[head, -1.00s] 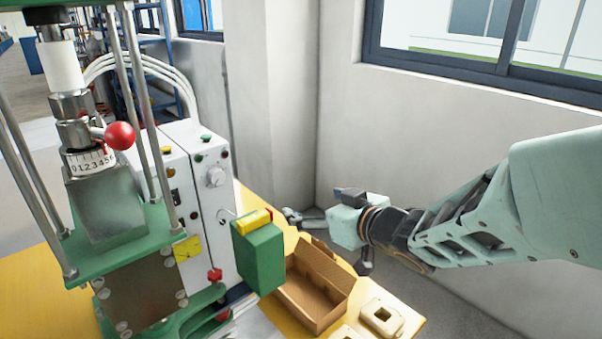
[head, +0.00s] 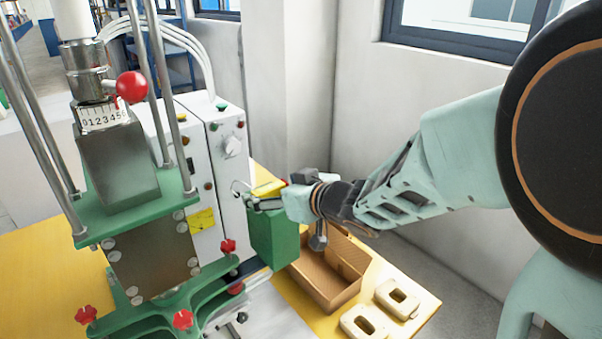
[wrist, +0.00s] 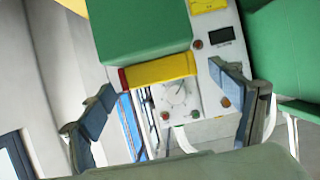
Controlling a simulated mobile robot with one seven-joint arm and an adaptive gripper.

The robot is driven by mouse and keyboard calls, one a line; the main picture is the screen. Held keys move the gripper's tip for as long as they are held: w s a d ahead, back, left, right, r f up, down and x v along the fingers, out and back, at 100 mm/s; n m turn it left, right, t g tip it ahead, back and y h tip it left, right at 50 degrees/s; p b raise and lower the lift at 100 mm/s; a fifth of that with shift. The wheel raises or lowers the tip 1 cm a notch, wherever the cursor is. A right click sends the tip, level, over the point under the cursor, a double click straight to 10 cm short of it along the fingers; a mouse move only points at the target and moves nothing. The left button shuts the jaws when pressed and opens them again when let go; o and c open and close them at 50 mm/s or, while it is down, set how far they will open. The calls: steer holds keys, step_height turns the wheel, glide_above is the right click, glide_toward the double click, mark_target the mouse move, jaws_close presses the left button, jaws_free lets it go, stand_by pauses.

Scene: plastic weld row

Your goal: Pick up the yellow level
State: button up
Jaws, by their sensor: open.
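The yellow level (head: 268,188) is a small yellow bar with a red end, lying on top of a green block (head: 275,240). In the head view my gripper (head: 258,202) is at the level, partly in front of it. In the wrist view the level (wrist: 162,70) shows between the two spread fingers of my gripper (wrist: 160,82), with its red end toward the left finger. The fingers are open and hold nothing. I cannot tell whether either finger touches the level.
A press with green plates (head: 120,215) and a red ball knob (head: 131,87) stands at left. A white control box (head: 228,150) is behind the block. A brown open box (head: 325,280) and two cream parts (head: 397,298) are on the yellow table (head: 40,270).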

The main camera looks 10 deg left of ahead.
steer(key=shift+x, duration=0.85)
steer(key=shift+r, duration=0.1)
steer(key=shift+c, duration=0.4)
steer(key=c, duration=1.3)
